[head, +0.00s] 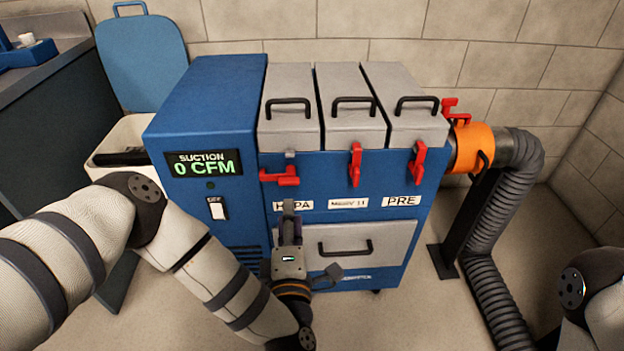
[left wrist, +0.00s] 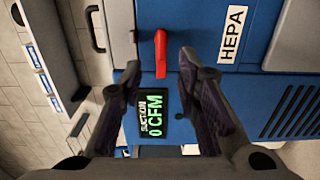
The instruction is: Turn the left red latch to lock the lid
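The left red latch (head: 280,177) is on the blue cabinet's front, under the grey HEPA lid (head: 288,118). Its handle lies sideways, pointing left toward the suction display. In the left wrist view the latch (left wrist: 160,54) is ahead of my fingers, near their tips. My left gripper (head: 290,212) is just below the latch, in front of the HEPA label. In the left wrist view my left gripper (left wrist: 156,75) is open, with nothing between its fingers, and I see no contact with the latch. My right gripper is out of view; only part of that arm shows at the lower right.
The middle red latch (head: 355,165) and right red latch (head: 418,162) hang upright. The suction display (head: 205,164) reads 0 CFM. A grey drawer (head: 385,242) with a black handle is below. An orange collar (head: 474,147) and grey duct (head: 490,215) stand at right.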

